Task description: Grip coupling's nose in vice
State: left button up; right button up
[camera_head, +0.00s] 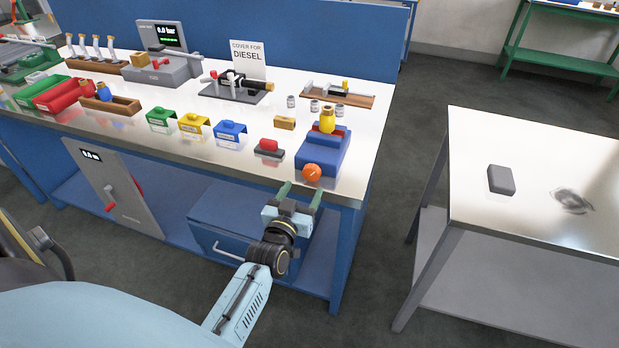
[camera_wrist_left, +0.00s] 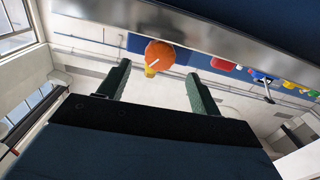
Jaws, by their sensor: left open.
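The blue vice (camera_head: 318,155) stands at the right front corner of the workbench, with red jaws on top. A yellow coupling (camera_head: 327,121) stands upright at the jaws; how tightly they close on its nose cannot be told. An orange knob (camera_head: 312,172) with a pale mark sits on the vice's front. My left gripper (camera_head: 300,190) is open and empty, just in front of and below the knob, its fingers pointing toward the bench. In the left wrist view the orange knob (camera_wrist_left: 160,53) shows beyond and between the open fingertips (camera_wrist_left: 158,78). My right gripper is out of view.
A red block on a grey base (camera_head: 268,149) and a small yellow-brown block (camera_head: 285,123) stand left of the vice. Green, yellow and blue holders (camera_head: 230,131) line the bench front. A side table (camera_head: 540,150) with a grey block (camera_head: 501,180) stands right, across a floor gap.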

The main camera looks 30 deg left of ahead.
aim_at(310, 176)
pick_arm(q)
jog(key=x, duration=0.6)
jog(key=shift+w+b, duration=0.15)
jog(key=shift+b, duration=0.2)
jog(key=c, duration=1)
jog(key=shift+o, duration=0.2)
jog(key=shift+r+m+p, duration=0.1)
jog(key=shift+m+p, duration=0.55)
jog(key=shift+m, duration=0.55)
jog(key=shift+m+p, duration=0.35)
jog(key=shift+m, duration=0.25)
jog(key=o, duration=1)
jog(key=shift+c, duration=0.2)
